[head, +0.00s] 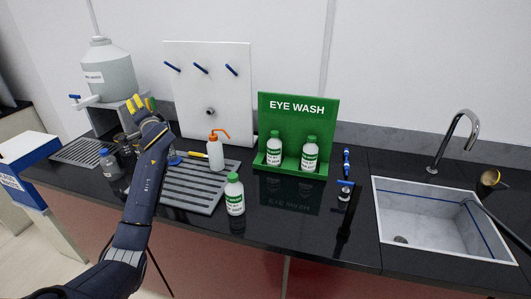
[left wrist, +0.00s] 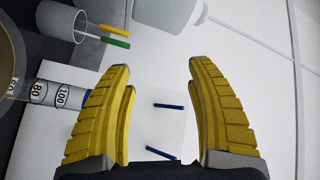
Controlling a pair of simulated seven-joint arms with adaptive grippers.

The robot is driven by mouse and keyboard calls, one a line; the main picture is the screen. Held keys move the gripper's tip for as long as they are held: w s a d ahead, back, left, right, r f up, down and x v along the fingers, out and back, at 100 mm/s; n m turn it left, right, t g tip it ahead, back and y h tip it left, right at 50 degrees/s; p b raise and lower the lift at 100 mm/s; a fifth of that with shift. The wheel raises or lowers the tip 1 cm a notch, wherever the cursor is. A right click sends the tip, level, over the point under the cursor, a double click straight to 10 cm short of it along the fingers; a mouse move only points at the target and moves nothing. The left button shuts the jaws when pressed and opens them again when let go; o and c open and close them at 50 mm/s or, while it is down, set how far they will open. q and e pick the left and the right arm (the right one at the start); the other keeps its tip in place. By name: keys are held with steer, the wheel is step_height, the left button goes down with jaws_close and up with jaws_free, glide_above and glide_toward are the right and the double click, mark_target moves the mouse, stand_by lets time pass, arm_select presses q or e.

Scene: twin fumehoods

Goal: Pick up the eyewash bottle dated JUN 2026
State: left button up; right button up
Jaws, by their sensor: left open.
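Three white bottles with green caps and green label bands show in the head view. Two more, a left bottle (head: 274,149) and a right bottle (head: 309,154), stand in the green EYE WASH holder (head: 325,110). Their dates are too small to read. My left gripper (head: 139,103) is raised over the left part of the counter, well left of all three bottles. In the left wrist view my left gripper (left wrist: 160,95) has its yellow fingers spread with nothing between them. My right gripper is not in view.
A wash bottle with an orange spout (head: 215,152) stands on the drain rack (head: 197,187). A pegboard (head: 210,95), a large carboy (head: 108,70) and small glassware are near my left arm. A sink (head: 440,220) is at the right. Counter right of the front bottle is mostly clear.

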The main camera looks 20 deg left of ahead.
arm_select(q)
steer(key=w+d+f+n+t+h, duration=0.1)
steer(key=w+d+t+h, duration=0.15)
steer(key=d, duration=1.05)
steer(key=w+d+t+h, duration=0.2)
steer(key=w+d+h, duration=0.1)
steer(key=d, duration=1.1)
steer(key=w+d+f+n+t+h, duration=0.1)
steer(key=w+d+t+h, duration=0.15)
steer(key=d, duration=1.05)
steer(key=n+g+h, duration=0.1)
steer(key=n+h, duration=0.1)
steer(key=n, duration=0.1)
glide_toward(275, 135)
steer(key=x, duration=1.1)
steer(key=shift+w+a+f, duration=0.1)
steer(key=shift+w+a, duration=0.05)
steer(key=shift+w, duration=0.1)
steer(key=shift+c, duration=0.4)
jaws_close()
